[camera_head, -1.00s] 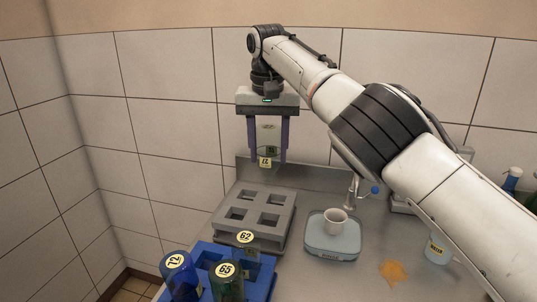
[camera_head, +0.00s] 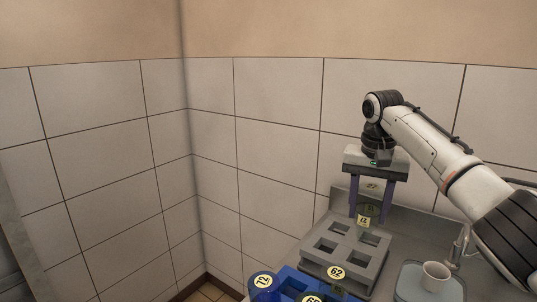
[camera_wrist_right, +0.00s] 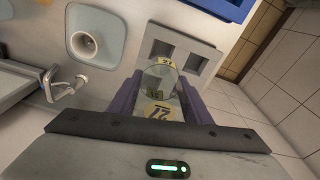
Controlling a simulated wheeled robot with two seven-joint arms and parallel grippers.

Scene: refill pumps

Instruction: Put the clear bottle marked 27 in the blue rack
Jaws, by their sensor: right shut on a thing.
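My right gripper (camera_head: 370,217) is shut on the clear bottle (camera_head: 368,210), held upright between its purple fingers. Its yellow label appears to read 27. In the right wrist view the bottle (camera_wrist_right: 160,80) sits between the fingers, with the grey rack behind it. In the head view it is at the back of the grey rack; whether it touches the rack is unclear. The blue rack (camera_head: 296,279) is at the bottom edge, partly cut off. It also shows at the top of the right wrist view (camera_wrist_right: 220,5). My left gripper is not in view.
The grey rack (camera_head: 345,262) has open square slots. Bottles 72 (camera_head: 263,284), 62 (camera_head: 336,273) and 65 (camera_head: 311,298) stand at the blue rack. Tiled walls are behind and left.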

